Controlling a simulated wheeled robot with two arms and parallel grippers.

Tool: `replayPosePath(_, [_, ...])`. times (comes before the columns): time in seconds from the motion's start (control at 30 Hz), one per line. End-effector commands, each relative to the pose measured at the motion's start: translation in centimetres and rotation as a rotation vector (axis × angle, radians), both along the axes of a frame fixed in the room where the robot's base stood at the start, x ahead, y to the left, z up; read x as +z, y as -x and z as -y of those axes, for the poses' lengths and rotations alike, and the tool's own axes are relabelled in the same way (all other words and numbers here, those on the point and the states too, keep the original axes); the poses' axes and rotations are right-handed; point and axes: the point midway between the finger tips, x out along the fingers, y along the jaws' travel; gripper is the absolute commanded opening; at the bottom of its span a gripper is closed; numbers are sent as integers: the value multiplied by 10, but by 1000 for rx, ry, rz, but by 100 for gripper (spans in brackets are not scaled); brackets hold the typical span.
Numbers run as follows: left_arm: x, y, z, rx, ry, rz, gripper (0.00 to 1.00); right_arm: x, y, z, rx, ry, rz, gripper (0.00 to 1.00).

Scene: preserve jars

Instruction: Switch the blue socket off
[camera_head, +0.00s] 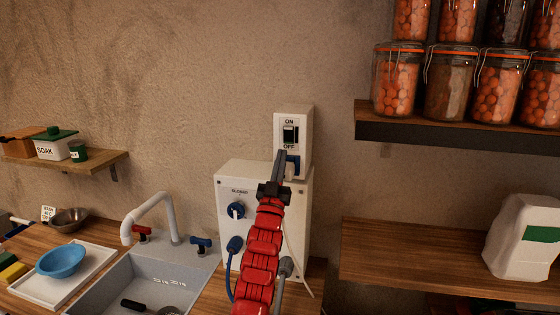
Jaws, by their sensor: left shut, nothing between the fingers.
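I cannot tell which side of the rocker is pressed. A blue part (294,165), maybe the blue socket or its plug, shows below the OFF label and is partly hidden by my gripper. My left gripper (280,158) is shut and empty, its tip in front of the box's lower part, below and left of the rocker. Whether it touches is unclear. My right gripper is not in view.
A sink (140,282) with a white tap (150,207) is at left. A shelf with jars (452,130) is at upper right, another shelf (420,264) below it.

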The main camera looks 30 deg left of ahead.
Motion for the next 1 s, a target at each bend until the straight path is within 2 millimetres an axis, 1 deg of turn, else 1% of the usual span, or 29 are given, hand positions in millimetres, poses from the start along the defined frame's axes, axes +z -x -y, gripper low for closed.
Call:
replayPosePath(0.03, [-18, 7, 2, 1, 0, -1, 0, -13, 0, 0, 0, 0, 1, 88])
replayPosePath(0.1, [-30, 15, 3, 1, 2, -4, 0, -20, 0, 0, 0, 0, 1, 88])
replayPosePath(0.2, [-46, 28, 7, 0, 1, -4, 0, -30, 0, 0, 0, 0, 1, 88])
replayPosePath(0.4, [-67, 46, 11, -1, 1, -1, 0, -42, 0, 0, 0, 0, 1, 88])
replayPosePath(0.6, [-72, 51, 13, 0, 2, -1, 0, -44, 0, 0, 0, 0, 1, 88])
replayPosePath(1.0, [-71, 51, 12, 0, 2, -1, 0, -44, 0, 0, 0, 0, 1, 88])
